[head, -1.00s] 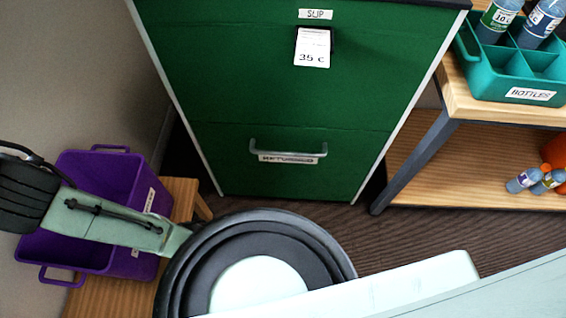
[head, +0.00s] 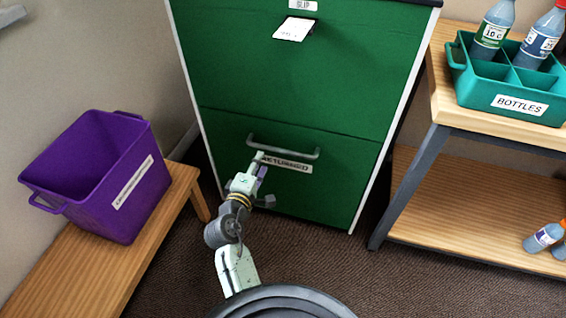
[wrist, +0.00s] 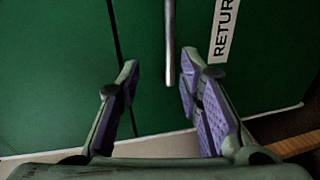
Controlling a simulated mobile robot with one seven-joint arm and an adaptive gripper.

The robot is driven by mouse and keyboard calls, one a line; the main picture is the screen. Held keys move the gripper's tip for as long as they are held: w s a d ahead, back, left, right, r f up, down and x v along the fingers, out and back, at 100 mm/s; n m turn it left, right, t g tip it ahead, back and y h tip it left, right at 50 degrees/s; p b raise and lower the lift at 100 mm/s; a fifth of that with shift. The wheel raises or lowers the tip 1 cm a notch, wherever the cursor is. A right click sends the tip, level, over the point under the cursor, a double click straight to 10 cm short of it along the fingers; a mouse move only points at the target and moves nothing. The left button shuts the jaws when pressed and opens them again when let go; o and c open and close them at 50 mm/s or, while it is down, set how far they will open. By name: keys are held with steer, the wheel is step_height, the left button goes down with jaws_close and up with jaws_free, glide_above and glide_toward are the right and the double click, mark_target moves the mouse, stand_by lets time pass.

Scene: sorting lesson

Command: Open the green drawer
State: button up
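The green drawer (head: 290,190) is the lower front of a green cabinet and looks shut. It has a grey bar handle (head: 284,150) with a "RETURNED" label (head: 290,165) just below. My gripper (head: 262,163) is at the left part of the handle. In the wrist view, my gripper (wrist: 160,68) is open, and the end of the handle (wrist: 170,60) lies between the two fingers, closer to the right one. The fingers are not closed on it. Whether the right finger touches the bar I cannot tell.
A purple bin (head: 110,175) stands on a low wooden bench (head: 60,255) at left. At right, a wooden shelf (head: 470,190) holds a teal "BOTTLES" crate (head: 520,104) with bottles. A white slip (head: 296,28) sticks out of the upper front. The carpet before the drawer is mostly clear.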

mark_target(275, 148)
steer(key=x, duration=0.3)
steer(key=d+f+x, duration=0.1)
steer(key=x, duration=0.3)
steer(key=p+x, duration=0.1)
steer(key=x, duration=0.2)
steer(key=shift+d+f, duration=0.3)
steer(key=shift+d, duration=0.15)
jaws_close()
stand_by(0.4)
